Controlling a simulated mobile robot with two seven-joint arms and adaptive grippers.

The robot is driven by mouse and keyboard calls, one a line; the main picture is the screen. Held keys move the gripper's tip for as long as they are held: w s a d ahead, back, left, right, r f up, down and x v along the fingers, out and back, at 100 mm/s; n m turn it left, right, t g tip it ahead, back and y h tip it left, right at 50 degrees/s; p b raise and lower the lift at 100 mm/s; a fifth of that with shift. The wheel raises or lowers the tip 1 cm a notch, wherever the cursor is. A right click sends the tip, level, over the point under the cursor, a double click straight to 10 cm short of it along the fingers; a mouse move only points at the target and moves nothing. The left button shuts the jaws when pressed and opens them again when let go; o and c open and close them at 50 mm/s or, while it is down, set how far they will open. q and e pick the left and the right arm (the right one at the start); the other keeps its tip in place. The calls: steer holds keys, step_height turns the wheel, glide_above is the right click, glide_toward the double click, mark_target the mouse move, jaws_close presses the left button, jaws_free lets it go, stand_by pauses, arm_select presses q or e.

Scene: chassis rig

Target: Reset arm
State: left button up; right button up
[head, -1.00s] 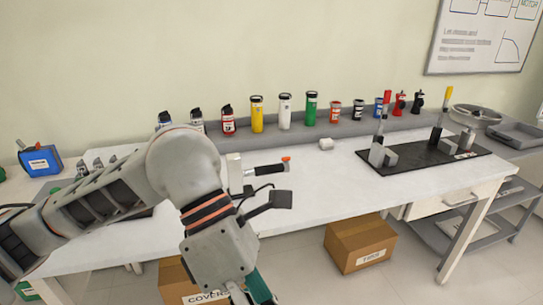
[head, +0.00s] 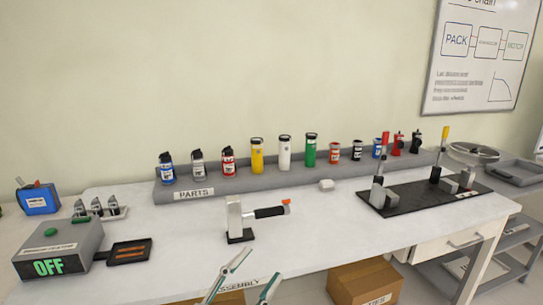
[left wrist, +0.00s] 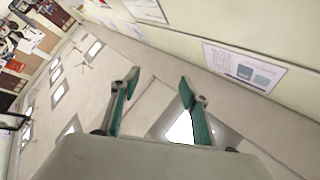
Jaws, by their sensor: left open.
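My left gripper (head: 248,282) shows at the bottom of the head view, in front of the bench's front edge, with its two fingers apart and nothing between them. In the left wrist view the same gripper (left wrist: 158,85) has its fingers spread and empty, against walls and ceiling panels. Most of my left arm is out of the head view. My right gripper is not in any view.
The white bench (head: 320,229) holds a grey box reading OFF (head: 62,250), a stand with a black handle (head: 240,218), a parts rack (head: 195,190) with several cylinders, and a black plate with levers (head: 425,194). A cardboard box (head: 365,282) sits below.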

arm_select(q)
steer(key=s+a+f+n+y, duration=0.1)
steer(key=a+f+n+y, duration=0.25)
steer(key=f, duration=0.45)
steer(key=s+a+f+n+g+y, duration=0.1)
steer(key=a+f+n+y, duration=0.25)
steer(key=f, duration=0.45)
steer(key=s+a+f+n+y, duration=0.1)
steer(key=a+f+n+y, duration=0.25)
steer(key=f, duration=0.55)
steer(key=s+a+f+n+g+y, duration=0.1)
steer(key=s+a+f+g+y, duration=0.1)
steer(key=s+f, duration=0.4)
steer(key=s+a+f+n+g+y, duration=0.1)
steer(key=s+a+f+n+g, duration=0.1)
steer(key=s+f, duration=0.4)
step_height(320, 180, down, 3)
steer(key=a+g, duration=0.1)
steer(key=a, duration=0.1)
steer(key=shift+a+f+y, duration=0.2)
steer(key=shift+a+y, duration=0.15)
